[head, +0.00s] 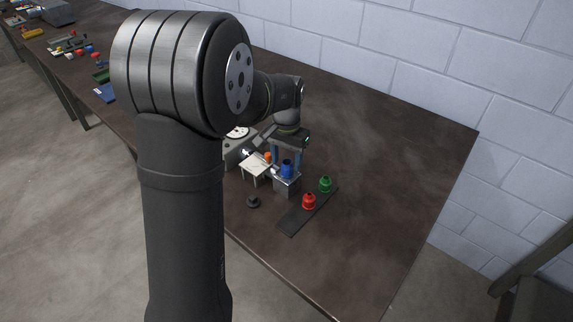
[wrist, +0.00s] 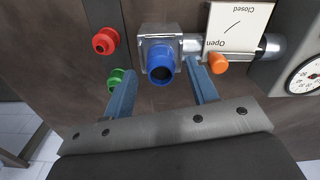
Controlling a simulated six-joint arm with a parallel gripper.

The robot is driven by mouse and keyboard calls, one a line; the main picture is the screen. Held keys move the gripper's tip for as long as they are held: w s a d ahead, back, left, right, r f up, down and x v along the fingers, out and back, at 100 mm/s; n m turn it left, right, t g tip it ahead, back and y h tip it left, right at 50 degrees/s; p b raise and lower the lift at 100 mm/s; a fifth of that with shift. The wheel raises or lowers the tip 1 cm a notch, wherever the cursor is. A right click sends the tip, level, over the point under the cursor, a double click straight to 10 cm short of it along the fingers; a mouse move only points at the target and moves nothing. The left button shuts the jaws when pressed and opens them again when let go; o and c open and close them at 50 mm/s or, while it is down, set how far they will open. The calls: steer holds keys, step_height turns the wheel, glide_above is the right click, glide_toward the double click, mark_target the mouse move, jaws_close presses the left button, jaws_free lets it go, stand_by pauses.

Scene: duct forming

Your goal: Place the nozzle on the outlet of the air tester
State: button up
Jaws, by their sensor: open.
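A blue nozzle (head: 287,168) stands upright on the metal block (head: 288,185) of the air tester. In the wrist view the blue nozzle (wrist: 161,66) covers the block's (wrist: 146,50) outlet, its dark opening facing the camera. My gripper (wrist: 162,68) is open, with one blue finger on each side of the blue nozzle and visible gaps between. In the head view my gripper (head: 286,157) is just behind the nozzle. A red nozzle (head: 309,201) and a green nozzle (head: 325,184) stand on a dark strip (head: 288,228). A finger partly hides the green one (wrist: 115,78) in the wrist view.
An orange knob (wrist: 218,63) sits close to my finger, beside a white Open/Closed plate (wrist: 236,22). A dial gauge (head: 238,132) is behind. A small dark round part (head: 253,202) lies in front. The table's (head: 390,150) right side is clear.

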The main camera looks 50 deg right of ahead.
mark_target(286, 163)
step_height(286, 163, up, 9)
steer(key=shift+r, duration=0.15)
stand_by(0.4)
step_height(286, 163, down, 12)
steer(key=shift+f, duration=0.15)
step_height(286, 163, up, 2)
steer(key=shift+r, duration=0.95)
